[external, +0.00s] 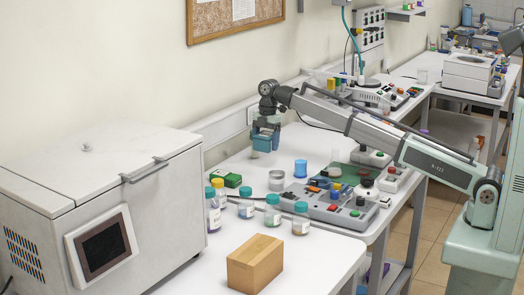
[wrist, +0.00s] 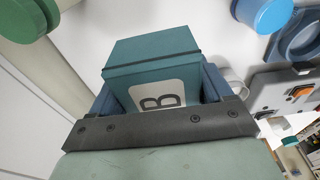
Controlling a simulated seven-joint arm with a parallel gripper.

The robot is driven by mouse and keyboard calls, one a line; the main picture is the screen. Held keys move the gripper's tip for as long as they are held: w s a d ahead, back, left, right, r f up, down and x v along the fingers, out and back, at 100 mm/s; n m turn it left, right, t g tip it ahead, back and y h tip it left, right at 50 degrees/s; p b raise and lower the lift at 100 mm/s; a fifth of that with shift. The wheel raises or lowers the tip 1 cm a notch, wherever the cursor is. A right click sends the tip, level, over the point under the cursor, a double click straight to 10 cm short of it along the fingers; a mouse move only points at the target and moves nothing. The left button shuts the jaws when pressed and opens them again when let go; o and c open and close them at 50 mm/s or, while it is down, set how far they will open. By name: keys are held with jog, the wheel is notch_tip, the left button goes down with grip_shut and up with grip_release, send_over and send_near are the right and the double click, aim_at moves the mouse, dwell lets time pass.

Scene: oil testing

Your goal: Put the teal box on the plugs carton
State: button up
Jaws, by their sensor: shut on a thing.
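My gripper (external: 265,142) hangs pointing down above the bench in the external view, shut on the teal box. The teal box (wrist: 150,62) fills the space between my blue fingers in the wrist view, with a white label marked "B" on the side facing the camera. In the external view the box (external: 261,144) shows small between the fingers, clear of the bench. A tan box (external: 255,266) stands at the bench's front edge, well below and apart from my gripper; it may be the plugs carton, but I can read no label on it.
Several capped bottles (external: 246,205) stand between the tan box and my gripper. A green box (external: 225,178), a metal tin (external: 276,181) and a blue cup (external: 300,168) sit behind them. A grey control panel (external: 328,204) is right; a large white oven (external: 105,210) is left.

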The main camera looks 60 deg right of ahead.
jog(key=shift+r, duration=0.75)
jog(key=s+a+r+n, duration=0.1)
jog(key=s+a+n, duration=0.25)
jog(key=a, duration=1.55)
notch_tip(320, 180, up, 9)
jog(key=n, duration=0.4)
send_over(254, 250)
jog(key=m, duration=0.8)
jog(key=shift+d+f, duration=0.2)
jog(key=shift+f, duration=2.25)
jog(key=shift+d+f, duration=0.15)
jog(key=shift+f, duration=2.25)
jog(key=shift+f, duration=0.15)
